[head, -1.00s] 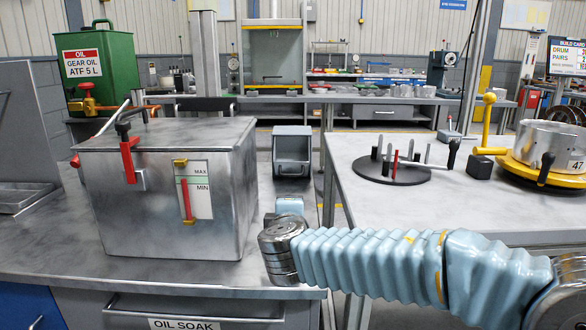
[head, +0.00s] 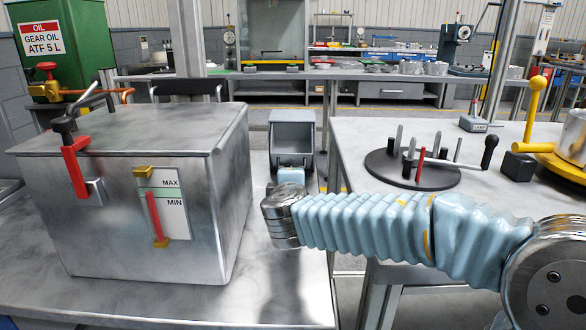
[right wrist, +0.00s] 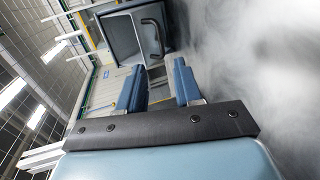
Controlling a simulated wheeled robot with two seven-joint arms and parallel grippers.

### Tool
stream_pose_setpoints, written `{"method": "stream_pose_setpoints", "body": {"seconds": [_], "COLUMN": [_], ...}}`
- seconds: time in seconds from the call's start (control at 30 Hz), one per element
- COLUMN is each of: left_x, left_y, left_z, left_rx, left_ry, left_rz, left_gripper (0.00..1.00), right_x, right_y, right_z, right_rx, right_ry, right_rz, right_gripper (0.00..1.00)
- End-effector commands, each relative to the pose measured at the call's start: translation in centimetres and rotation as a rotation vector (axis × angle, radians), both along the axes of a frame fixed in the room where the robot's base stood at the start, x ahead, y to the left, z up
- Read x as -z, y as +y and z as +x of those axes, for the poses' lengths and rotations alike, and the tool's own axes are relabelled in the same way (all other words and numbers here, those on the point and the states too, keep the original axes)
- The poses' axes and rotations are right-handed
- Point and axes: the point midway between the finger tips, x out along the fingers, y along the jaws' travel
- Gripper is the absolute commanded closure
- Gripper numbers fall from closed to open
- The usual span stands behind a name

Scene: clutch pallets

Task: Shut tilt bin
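The tilt bin (head: 292,132) is a small grey box at the far edge of the left bench in the head view. Its open inside faces me, so it stands open. In the right wrist view the bin (right wrist: 122,38) lies beyond the fingertips, with a dark curved handle (right wrist: 152,38) on it. My right gripper (right wrist: 158,84) has its two blue fingers spread, with nothing between them, and is apart from the bin. In the head view my right wrist covers most of that gripper and the space just before the bin. My left gripper is not in view.
A metal tank (head: 130,200) with a red clamp and level gauge stands left of my right arm. On the right table (head: 350,150) are a black disc with pegs (head: 412,168) and a yellow fixture (head: 560,150). A gap separates bench and table.

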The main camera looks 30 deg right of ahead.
Motion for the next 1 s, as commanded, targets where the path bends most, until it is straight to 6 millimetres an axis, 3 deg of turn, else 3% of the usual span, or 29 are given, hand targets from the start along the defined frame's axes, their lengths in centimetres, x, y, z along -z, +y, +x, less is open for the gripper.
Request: {"method": "stream_pose_setpoints", "body": {"seconds": [0.3,0.5,0.93,1.0], "left_x": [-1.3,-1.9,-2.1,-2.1], "left_y": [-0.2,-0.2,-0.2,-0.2], "left_z": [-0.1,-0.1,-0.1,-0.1], "left_rx": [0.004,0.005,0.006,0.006], "left_ry": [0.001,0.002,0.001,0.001], "left_rz": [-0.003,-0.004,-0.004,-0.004], "left_gripper": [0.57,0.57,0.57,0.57], "right_x": [1.7,2.5,3.0,3.0], "right_y": [-3.8,-5.4,-6.1,-6.1], "right_z": [6.0,8.8,9.9,9.9], "right_rx": [0.003,0.001,0.0,0.0], "right_ry": [0.004,0.001,0.0,0.0], "right_rz": [0.001,0.002,0.001,0.001], "right_gripper": [0.66,0.66,0.66,0.73]}}
